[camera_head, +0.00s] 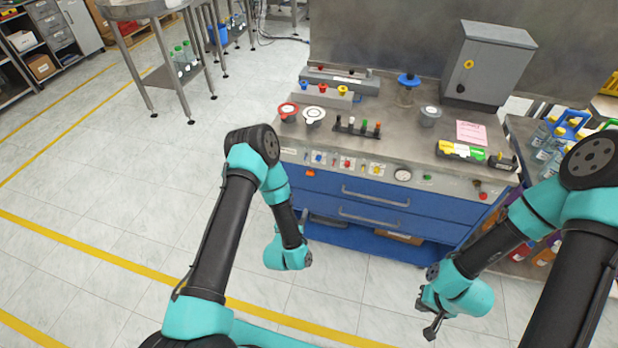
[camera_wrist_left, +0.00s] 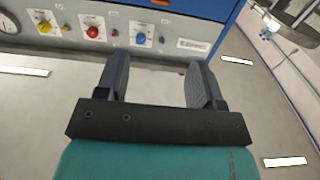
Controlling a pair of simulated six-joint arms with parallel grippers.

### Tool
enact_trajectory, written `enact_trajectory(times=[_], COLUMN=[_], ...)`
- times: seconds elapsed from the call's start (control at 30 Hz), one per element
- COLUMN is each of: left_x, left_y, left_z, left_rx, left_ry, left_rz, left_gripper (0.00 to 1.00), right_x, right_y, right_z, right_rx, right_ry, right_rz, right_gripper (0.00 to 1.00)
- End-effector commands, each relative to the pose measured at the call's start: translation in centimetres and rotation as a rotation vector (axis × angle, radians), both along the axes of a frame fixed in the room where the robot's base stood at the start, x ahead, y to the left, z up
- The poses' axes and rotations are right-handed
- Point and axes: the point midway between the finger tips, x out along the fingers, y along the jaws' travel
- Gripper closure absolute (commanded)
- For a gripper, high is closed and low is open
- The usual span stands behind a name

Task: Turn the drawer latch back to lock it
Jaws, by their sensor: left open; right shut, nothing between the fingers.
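An orange latch (camera_head: 310,173) sits at the upper left of the blue drawer front (camera_head: 345,190), just under the control panel. In the left wrist view an orange part, which looks like the latch (camera_wrist_left: 160,3), is cut by the top edge. Its exact turn angle is too small to tell. My left gripper (camera_wrist_left: 158,62) is open and empty, facing the cabinet, apart from the latch. In the head view it is mostly hidden by my wrist. My right gripper (camera_head: 432,330) is shut and empty, low in front of the cabinet's right side.
The control panel (camera_head: 335,160) carries several coloured knobs and a gauge (camera_head: 402,175). Drawer handles (camera_head: 375,197) stick out below it. Caps, a flask and a grey box (camera_head: 488,62) stand on the worktop. The floor before the cabinet is clear.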

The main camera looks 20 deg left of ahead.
Motion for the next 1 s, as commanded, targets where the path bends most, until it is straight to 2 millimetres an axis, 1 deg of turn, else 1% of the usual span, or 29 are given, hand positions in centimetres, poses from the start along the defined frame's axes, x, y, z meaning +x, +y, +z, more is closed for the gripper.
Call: enact_trajectory(times=[0.2, 0.37, 0.57, 1.0], left_x=[0.3, 1.6, 4.5, 12.0], left_y=[0.0, 0.0, 0.1, 0.1], left_z=[0.0, 0.0, 0.0, 0.1], left_rx=[0.000, 0.000, 0.000, -0.001], left_ry=[0.001, -0.001, -0.001, -0.001], left_rz=[0.000, 0.000, 0.000, 0.001], left_gripper=[0.38, 0.38, 0.38, 0.38], right_x=[0.0, 0.0, 0.0, 0.0], right_y=[0.0, 0.0, 0.0, 0.0], right_z=[0.0, 0.0, 0.0, 0.0], right_rx=[0.000, 0.000, 0.000, 0.000], right_ry=[0.000, 0.000, 0.000, 0.000], right_rz=[0.000, 0.000, 0.000, 0.000], right_gripper=[1.00, 1.00, 1.00, 1.00])
